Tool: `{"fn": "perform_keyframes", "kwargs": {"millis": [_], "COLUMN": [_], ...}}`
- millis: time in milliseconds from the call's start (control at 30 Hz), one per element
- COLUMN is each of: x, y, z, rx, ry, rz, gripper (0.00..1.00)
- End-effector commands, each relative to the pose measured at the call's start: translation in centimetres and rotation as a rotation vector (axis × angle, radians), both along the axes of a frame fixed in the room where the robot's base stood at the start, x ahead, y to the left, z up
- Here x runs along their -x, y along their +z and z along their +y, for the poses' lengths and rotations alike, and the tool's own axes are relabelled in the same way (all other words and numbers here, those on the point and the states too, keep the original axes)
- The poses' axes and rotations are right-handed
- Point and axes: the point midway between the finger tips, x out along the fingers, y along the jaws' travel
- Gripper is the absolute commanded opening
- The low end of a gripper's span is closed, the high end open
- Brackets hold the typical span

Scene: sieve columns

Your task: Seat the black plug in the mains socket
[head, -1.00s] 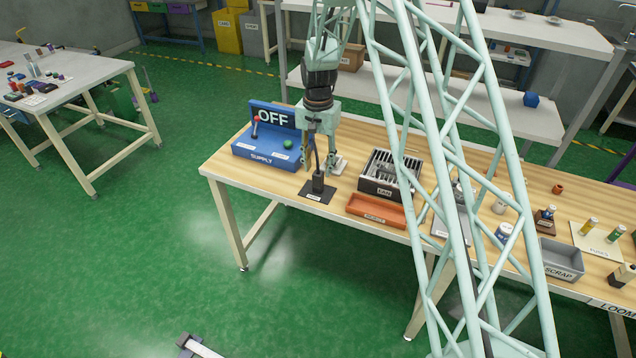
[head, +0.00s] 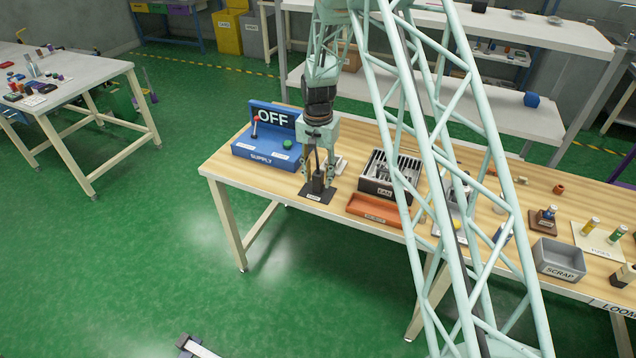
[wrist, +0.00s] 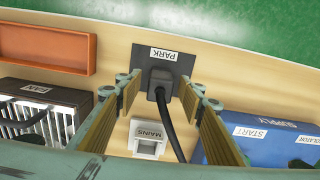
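The black plug (head: 317,184) stands on the dark PARK pad (head: 308,196) near the table's front edge. In the wrist view the plug (wrist: 159,78) lies between my fingertips, with its black cable running back toward me. My gripper (head: 317,186) is open, its fingers on either side of the plug, and gaps show between plug and fingers in the wrist view (wrist: 160,90). The white mains socket (wrist: 148,139), labelled MAINS, is behind the plug; in the head view it (head: 340,164) is partly hidden by my gripper.
The blue supply box (head: 262,152) with an OFF sign, red lever and green button stands left. The grey FAN unit (head: 388,188) and orange tray (head: 378,209) are to the right. A grey SCRAP bin (head: 560,262) is further right.

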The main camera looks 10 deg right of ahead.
Motion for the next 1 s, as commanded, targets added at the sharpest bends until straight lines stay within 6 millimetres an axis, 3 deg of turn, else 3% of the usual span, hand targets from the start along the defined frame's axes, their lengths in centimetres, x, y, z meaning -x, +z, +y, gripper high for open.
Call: {"fn": "perform_keyframes", "kwargs": {"millis": [167,467,1000], "x": [0.01,0.0,-0.04], "y": [0.0,0.0,0.8], "z": [-0.01,0.0,0.0], "rx": [0.0,0.0,0.001], "ry": [0.0,0.0,0.0], "rz": [0.0,0.0,-0.001], "gripper": [0.36,0.09,0.09]}}
